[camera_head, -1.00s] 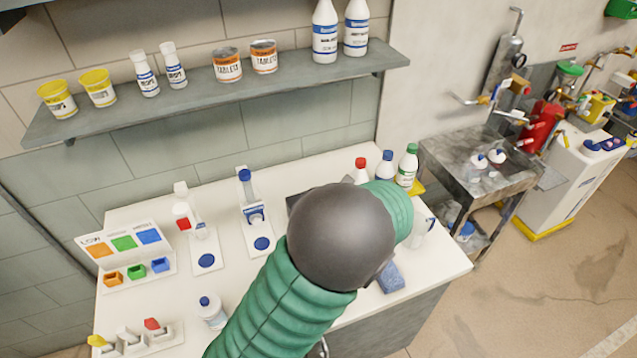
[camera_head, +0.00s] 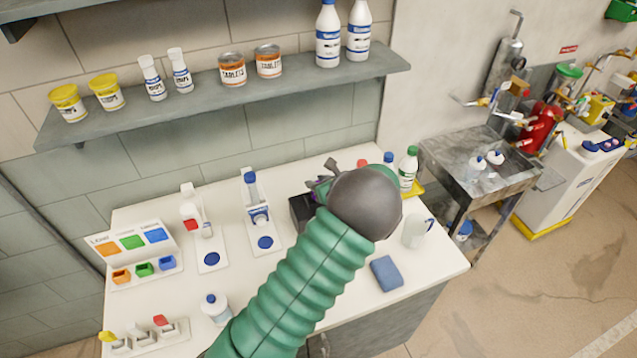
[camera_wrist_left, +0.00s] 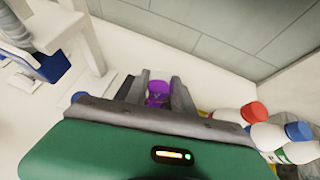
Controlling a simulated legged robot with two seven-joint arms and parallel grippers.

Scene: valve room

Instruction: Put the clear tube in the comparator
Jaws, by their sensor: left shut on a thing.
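My left gripper (camera_head: 322,182) is over the back of the white counter, right beside a dark box (camera_head: 301,212) that looks like the comparator. The box is partly hidden by my arm. In the left wrist view, the gripper's two grey fingers (camera_wrist_left: 157,98) are shut on a small clear piece with purple in it (camera_wrist_left: 157,90), which looks like the clear tube. Its lower end is hidden. I cannot tell whether it is in the comparator or above it. My right gripper is not in view.
Bottles with red, blue and green caps (camera_head: 408,167) stand right of the gripper. A white jug (camera_head: 416,232) and a blue sponge (camera_head: 386,273) are at the counter's right. Two white stands (camera_head: 262,220) are to the left. A grey shelf (camera_head: 220,98) hangs above the counter.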

